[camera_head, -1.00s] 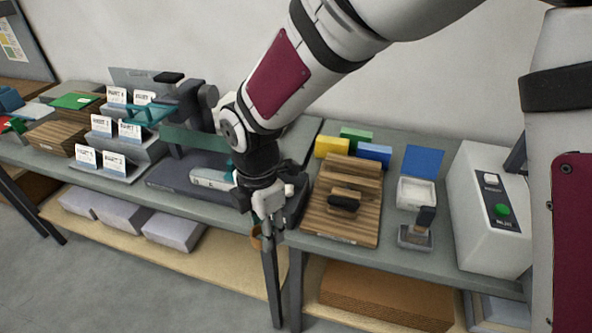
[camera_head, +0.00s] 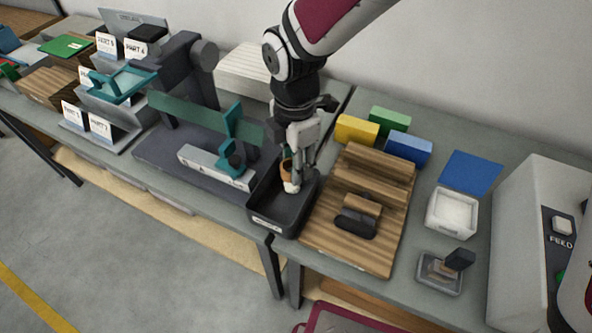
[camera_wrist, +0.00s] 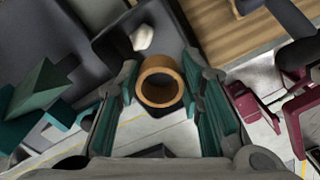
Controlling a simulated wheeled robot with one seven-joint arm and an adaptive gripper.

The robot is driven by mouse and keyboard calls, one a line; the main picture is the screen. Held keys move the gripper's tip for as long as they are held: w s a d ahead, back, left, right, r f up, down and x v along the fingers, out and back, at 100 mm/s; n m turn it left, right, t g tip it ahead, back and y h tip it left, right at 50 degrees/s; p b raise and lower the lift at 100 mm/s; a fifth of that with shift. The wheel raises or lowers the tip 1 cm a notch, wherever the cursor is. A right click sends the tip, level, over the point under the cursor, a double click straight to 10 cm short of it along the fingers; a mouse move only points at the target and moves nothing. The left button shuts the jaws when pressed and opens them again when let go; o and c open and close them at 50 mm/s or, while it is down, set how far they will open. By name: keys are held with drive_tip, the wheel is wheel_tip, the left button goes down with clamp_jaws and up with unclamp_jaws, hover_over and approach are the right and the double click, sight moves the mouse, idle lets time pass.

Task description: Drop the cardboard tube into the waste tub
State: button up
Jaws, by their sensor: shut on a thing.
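My gripper (camera_head: 297,172) is shut on the cardboard tube (camera_head: 285,170), a short brown ring. The wrist view shows the tube (camera_wrist: 160,82) end-on between the two green-padded fingers. The black waste tub (camera_head: 268,222) sits at the bench's front edge with a label on its front wall. My gripper and the tube are over the tub, but the exact height above it is hard to tell. A white crumpled piece (camera_wrist: 143,38) lies in the tub in the wrist view. My gripper hides part of the tub's back.
A wooden stepped block (camera_head: 345,250) stands close right of the tub. A grey fixture with a teal arm and white bar (camera_head: 215,167) stands close left. Yellow (camera_head: 357,130), green and blue blocks are behind. A white tray (camera_head: 452,213) and a white machine (camera_head: 530,240) are farther right.

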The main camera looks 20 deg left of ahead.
drive_tip(key=shift+f+b, duration=1.1)
drive_tip(key=shift+f, duration=1.3)
drive_tip(key=o, duration=0.9)
drive_tip(key=shift+r, duration=0.1)
drive_tip(key=shift+r, duration=5.95)
drive_tip(key=shift+d, duration=0.1)
